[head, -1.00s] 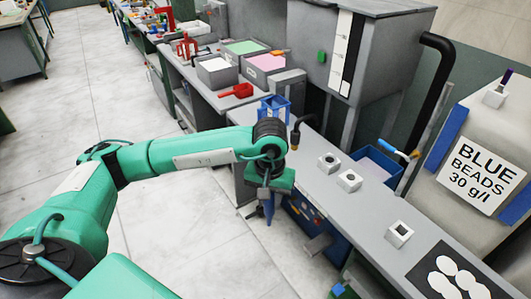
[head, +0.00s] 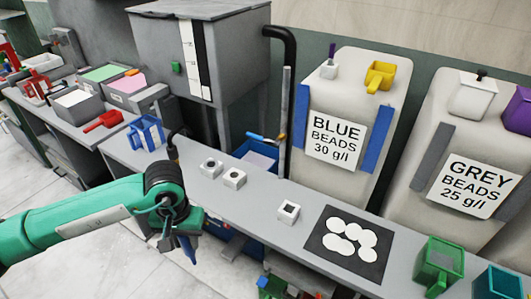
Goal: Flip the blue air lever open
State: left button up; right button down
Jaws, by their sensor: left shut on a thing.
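A small lever with a blue end and an orange end (head: 264,139) sits at the upright pipe behind the bench, above a blue bin; its exact position is too small to tell. My left gripper (head: 178,246) hangs at the bench's front edge, pointing down, well to the front left of that lever. It is shut on a narrow dark blue piece (head: 188,249), mostly hidden by the gripper and wrist. I cannot tell what this piece is. My right gripper is not in view.
Two white blocks with holes (head: 234,178) and a third block (head: 288,212) stand on the grey bench (head: 262,198). A black mat (head: 328,249) with white discs lies right of them. A blue jug (head: 146,134) stands at left. Large blue-bead (head: 345,100) and grey-bead (head: 458,130) bags stand behind.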

aim_at(261, 138)
jog(key=l, duration=0.55)
jog(key=u, duration=1.35)
jog(key=i+l, duration=0.05)
jog(key=l, duration=0.05)
